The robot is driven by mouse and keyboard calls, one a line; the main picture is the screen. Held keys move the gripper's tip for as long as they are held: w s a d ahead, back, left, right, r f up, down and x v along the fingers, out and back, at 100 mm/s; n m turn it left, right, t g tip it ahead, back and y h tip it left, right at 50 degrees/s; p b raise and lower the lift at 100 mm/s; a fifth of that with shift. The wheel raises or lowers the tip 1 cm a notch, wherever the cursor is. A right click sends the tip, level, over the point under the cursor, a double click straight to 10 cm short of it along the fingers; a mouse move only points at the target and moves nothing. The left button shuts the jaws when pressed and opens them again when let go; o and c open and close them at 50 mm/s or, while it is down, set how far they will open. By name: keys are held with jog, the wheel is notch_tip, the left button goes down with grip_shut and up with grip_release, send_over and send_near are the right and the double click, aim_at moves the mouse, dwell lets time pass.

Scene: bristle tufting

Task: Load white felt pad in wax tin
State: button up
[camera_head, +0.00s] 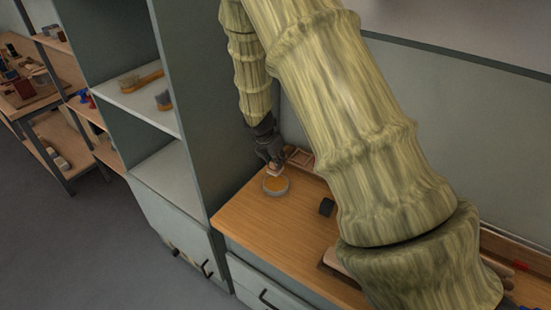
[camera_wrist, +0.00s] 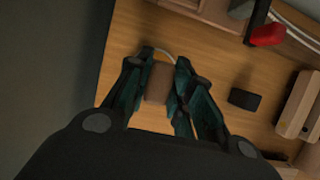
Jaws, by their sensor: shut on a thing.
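The wax tin (camera_head: 276,186) is a round, low metal tin with yellow-orange wax inside. It stands on the wooden bench top near its left end. My gripper (camera_head: 272,165) points down right above the tin and is shut on a small pale block, the felt pad (camera_head: 275,171). In the wrist view my gripper (camera_wrist: 160,78) has the felt pad (camera_wrist: 158,83) between its fingers, where it looks brownish. A curved piece of the tin's rim (camera_wrist: 166,54) shows behind the fingers; the rest is hidden. I cannot tell whether the pad touches the wax.
A small dark block (camera_head: 326,207) lies right of the tin. A wooden tray (camera_head: 301,158) is behind it by the wall. A shelf unit (camera_head: 185,95) with brushes (camera_head: 141,79) rises at the left. A red-ended item (camera_wrist: 268,34) shows in the wrist view. Bench front is clear.

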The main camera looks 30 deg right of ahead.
aim_at(276, 170)
jog(key=shift+f+b, duration=2.55)
jog(key=shift+f, duration=0.15)
jog(key=shift+f, duration=0.4)
jog(key=shift+s+f, duration=0.1)
jog(key=shift+f, duration=0.05)
dwell(1.5)
jog(key=shift+r+p, duration=3.6)
jog(key=shift+p, duration=0.1)
